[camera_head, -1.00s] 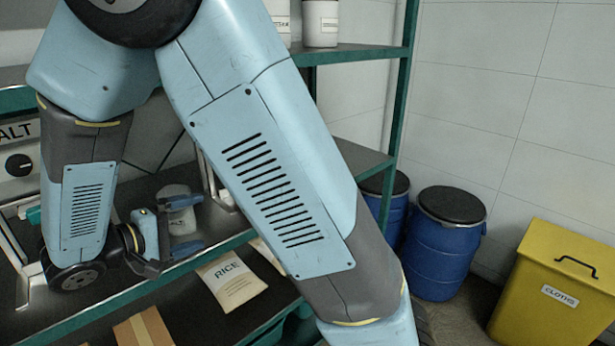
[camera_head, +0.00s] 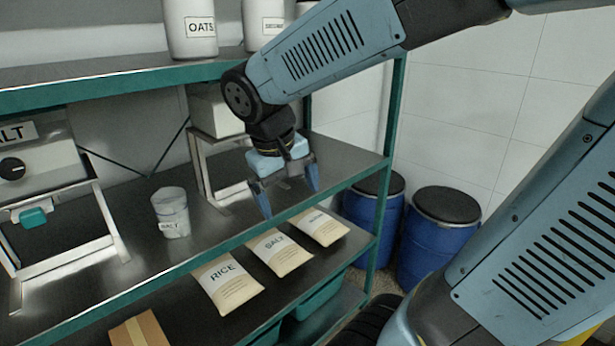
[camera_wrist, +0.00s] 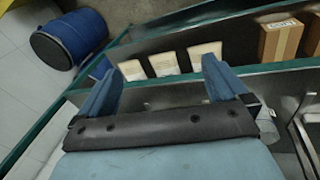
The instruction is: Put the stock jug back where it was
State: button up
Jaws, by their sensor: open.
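A pale grey, cup-like vessel with a label (camera_head: 171,212), which looks like the stock jug, stands upright on the dark middle shelf (camera_head: 145,255). Its label is too small to read surely. My gripper (camera_head: 288,192) is open and empty, to the right of the vessel and apart from it, its blue fingers pointing down over the shelf's front part. In the wrist view my open gripper (camera_wrist: 160,68) has nothing between its fingers. A pale rounded thing (camera_wrist: 268,128), probably the same vessel, shows partly behind the gripper's right side.
A metal stand (camera_head: 215,175) is behind my gripper, and a machine with a lever (camera_head: 35,218) is at left. Labelled bags, one marked RICE (camera_head: 228,283), lie on the lower shelf. An OATS jar (camera_head: 192,30) stands above. Blue drums (camera_head: 432,240) stand at right.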

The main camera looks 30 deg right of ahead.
jog(key=s+d+r+m+t+y, duration=0.1)
jog(key=s+r+t+y, duration=0.1)
jog(key=s+r+t, duration=0.2)
jog(key=shift+d+r+y, duration=0.3)
jog(key=shift+d, duration=0.1)
jog(key=shift+s, duration=0.1)
dwell(1.0)
